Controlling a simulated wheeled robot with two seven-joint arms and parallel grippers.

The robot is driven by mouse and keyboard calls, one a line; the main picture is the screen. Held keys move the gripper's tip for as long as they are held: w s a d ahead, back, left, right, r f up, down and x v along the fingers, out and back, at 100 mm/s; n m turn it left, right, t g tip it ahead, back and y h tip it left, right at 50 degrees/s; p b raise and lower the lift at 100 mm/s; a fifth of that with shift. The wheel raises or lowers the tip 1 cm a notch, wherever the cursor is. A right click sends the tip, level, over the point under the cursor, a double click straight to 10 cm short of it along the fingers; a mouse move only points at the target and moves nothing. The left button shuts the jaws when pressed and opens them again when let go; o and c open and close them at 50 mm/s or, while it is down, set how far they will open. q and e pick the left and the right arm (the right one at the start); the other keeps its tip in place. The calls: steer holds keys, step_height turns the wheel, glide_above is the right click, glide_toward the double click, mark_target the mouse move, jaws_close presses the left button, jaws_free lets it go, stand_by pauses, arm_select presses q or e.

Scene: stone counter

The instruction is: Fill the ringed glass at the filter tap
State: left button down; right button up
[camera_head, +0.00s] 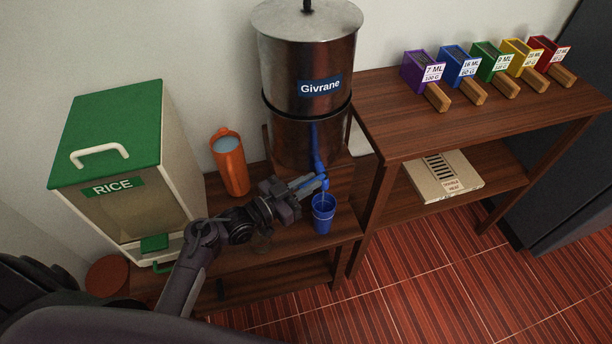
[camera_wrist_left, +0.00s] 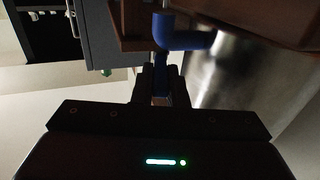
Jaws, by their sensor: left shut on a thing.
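The blue glass (camera_head: 323,218) stands upright on the wooden stand, below the blue tap (camera_head: 318,163) of the steel Givrane filter (camera_head: 306,95). A paler band shows near its rim; its water level is too small to tell. My left gripper (camera_head: 318,182) is at the tap, just above the glass, shut on the tap's lever. In the left wrist view, the blue tap (camera_wrist_left: 182,39) is ahead, with its lever (camera_wrist_left: 160,66) between the fingers. I cannot tell for certain whether water is running. My right gripper is in neither view.
An orange jug (camera_head: 230,165) stands left of the filter. A green-lidded rice bin (camera_head: 110,165) is further left, near my left arm. Coloured labelled boxes (camera_head: 460,63) with wooden handles line the right shelf (camera_head: 400,120), above a cream box (camera_head: 442,178).

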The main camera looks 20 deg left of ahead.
arm_select(q)
steer(key=shift+d+n+t+y, duration=0.15)
steer(key=shift+n+t+y, duration=0.15)
steer(key=shift+y, duration=0.1)
steer(key=c, duration=1.4)
jaws_free()
steer(key=shift+c, duration=0.2)
steer(key=b+v, duration=0.1)
steer(key=v, duration=0.7)
